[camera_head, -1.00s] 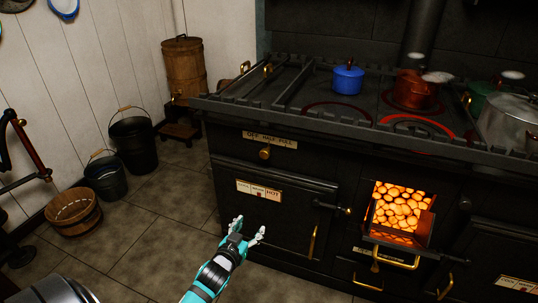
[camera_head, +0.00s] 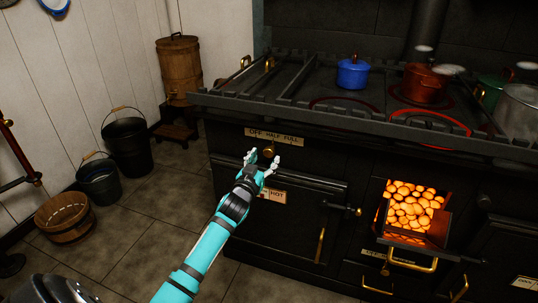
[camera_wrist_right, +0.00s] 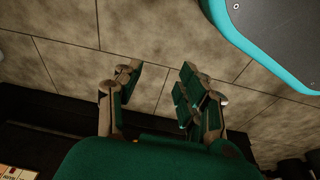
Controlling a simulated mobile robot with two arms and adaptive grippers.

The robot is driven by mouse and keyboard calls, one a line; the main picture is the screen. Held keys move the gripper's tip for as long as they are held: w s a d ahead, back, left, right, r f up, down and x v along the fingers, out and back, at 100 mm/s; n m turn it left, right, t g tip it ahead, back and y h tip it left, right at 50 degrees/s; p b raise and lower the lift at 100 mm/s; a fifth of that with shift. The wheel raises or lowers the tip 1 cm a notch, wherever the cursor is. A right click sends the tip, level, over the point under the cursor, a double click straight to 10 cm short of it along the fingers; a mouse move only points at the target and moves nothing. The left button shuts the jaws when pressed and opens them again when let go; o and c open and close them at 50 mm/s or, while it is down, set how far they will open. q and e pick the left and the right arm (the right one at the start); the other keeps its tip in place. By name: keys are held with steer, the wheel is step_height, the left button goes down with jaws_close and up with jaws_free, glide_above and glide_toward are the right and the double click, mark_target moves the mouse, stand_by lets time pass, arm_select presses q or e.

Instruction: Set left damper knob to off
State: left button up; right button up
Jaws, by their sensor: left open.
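The left damper knob (camera_head: 269,152) is a small brass knob on the black stove front. It sits under a pale label strip (camera_head: 274,136) reading OFF, HALF, FULL. I cannot tell which setting it points to. My left gripper (camera_head: 263,161) is open. Its fingertips are at the knob in the picture, one to its left and one just below right. I cannot tell whether they touch it. My right gripper (camera_wrist_right: 158,80) shows in the right wrist view, open and empty, with floor tiles behind it.
A firebox (camera_head: 411,207) with glowing coals is open at the right. An oven door (camera_head: 290,225) is below the knob. A blue pot (camera_head: 353,73) and a red pot (camera_head: 424,84) stand on the stove top. Buckets (camera_head: 128,146) stand at the left, with free floor between.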

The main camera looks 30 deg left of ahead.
mark_target(268, 154)
arm_select(q)
steer(key=shift+b+x, duration=0.3)
steer(key=shift+x, duration=2)
arm_select(e)
steer(key=shift+w+r, duration=0.25)
steer(key=shift+r, duration=0.4)
steer(key=shift+w+r, duration=0.25)
steer(key=shift+r, duration=0.35)
arm_select(q)
jaws_close()
